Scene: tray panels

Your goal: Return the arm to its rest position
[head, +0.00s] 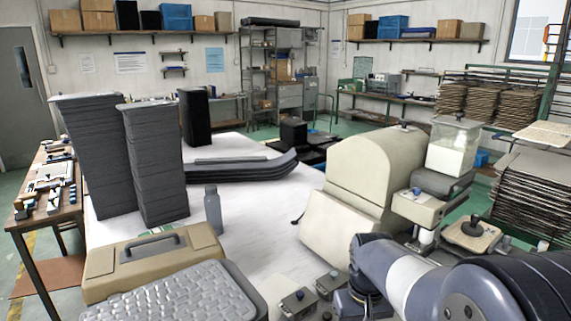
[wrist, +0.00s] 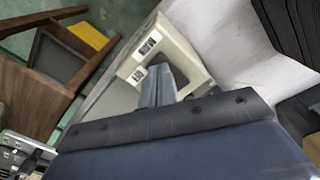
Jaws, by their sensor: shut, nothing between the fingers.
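My gripper (wrist: 158,72) shows in the wrist view with its two grey fingers together and nothing between them. Its fingers point toward a beige housing (wrist: 185,45) with small black-and-white labels; I cannot tell whether they touch it. In the head view my arm (head: 430,280) reaches in from the lower right corner, in front of the beige machine. My gripper cannot be made out in that view.
Tall stacks of dark panels (head: 98,155) stand on the white table (head: 245,225). A grey bottle (head: 213,210), a tan case (head: 150,262) and a grey textured tray (head: 185,298) are nearer. The beige machine (head: 375,170) stands right of centre. The table's middle is clear.

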